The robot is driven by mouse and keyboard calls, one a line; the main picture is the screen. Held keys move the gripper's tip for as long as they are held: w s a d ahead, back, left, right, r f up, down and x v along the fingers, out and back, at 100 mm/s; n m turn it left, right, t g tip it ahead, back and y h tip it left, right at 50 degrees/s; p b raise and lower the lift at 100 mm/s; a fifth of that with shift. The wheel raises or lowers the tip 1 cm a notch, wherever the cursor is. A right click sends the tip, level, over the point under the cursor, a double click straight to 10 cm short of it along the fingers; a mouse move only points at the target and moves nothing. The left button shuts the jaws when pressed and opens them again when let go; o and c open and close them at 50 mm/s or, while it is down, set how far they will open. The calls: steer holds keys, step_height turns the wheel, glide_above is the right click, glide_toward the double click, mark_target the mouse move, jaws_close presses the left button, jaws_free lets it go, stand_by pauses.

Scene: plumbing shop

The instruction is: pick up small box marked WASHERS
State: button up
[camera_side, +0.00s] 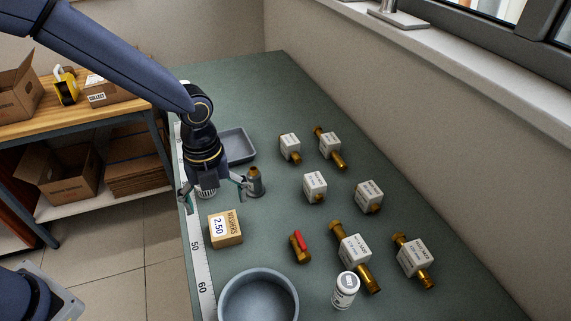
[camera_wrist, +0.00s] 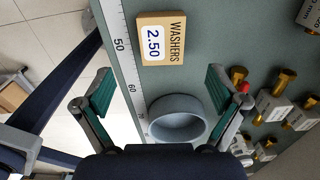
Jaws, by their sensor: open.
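The small box marked WASHERS (camera_side: 225,230) is a tan carton with a white "2.50" label. In the side view it sits on the green table beside the ruler strip. In the wrist view the box (camera_wrist: 161,39) lies at the upper middle, beyond the fingertips. My gripper (camera_side: 214,190) is above the table, behind the box in the side view, with its fingers spread. In the wrist view my gripper (camera_wrist: 160,82) shows its two green-padded fingers wide apart with nothing between them touching. The box is apart from both fingers.
A round grey-blue bowl (camera_side: 258,297) stands in front of the box. A red-handled valve (camera_side: 300,246), a white bottle (camera_side: 345,291) and several tagged brass fittings lie to the right. A grey tray (camera_side: 238,145) is behind.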

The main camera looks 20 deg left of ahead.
mark_target(224, 225)
step_height(224, 225, down, 9)
steer(key=shift+w+d+f, duration=0.1)
steer(key=shift+d, duration=0.05)
steer(key=c, duration=1.3)
